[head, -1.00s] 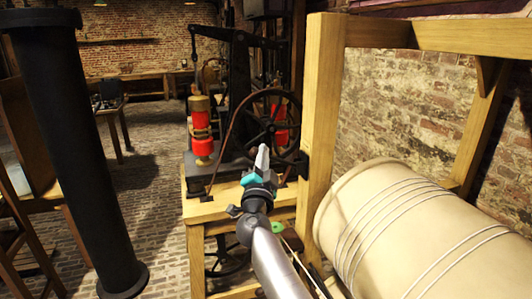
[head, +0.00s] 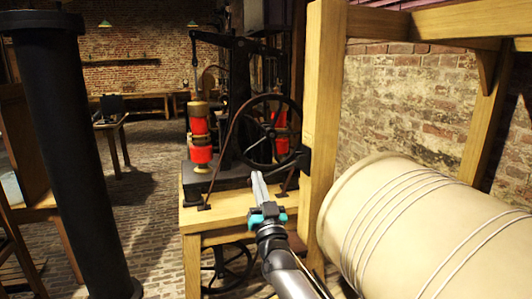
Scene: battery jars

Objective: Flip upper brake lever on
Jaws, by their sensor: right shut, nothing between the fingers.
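My right gripper (head: 259,180) is shut and empty. It points away from me, above the wooden stand and in front of the black machine's base. I cannot pick out the upper brake lever for certain. A small black fitting (head: 303,158) sits at the side of the upright wooden post (head: 323,110), above and to the right of my fingertips, and it is too dark to tell what it is. A gap shows between the gripper and this fitting. My left gripper does not show.
The black machine with a spoked wheel (head: 270,132) and red cylinders (head: 200,140) stands on the wooden stand (head: 215,213). A large cream drum (head: 420,225) with cord around it lies at the right. A thick black column (head: 70,150) stands at the left. Brick floor is open between.

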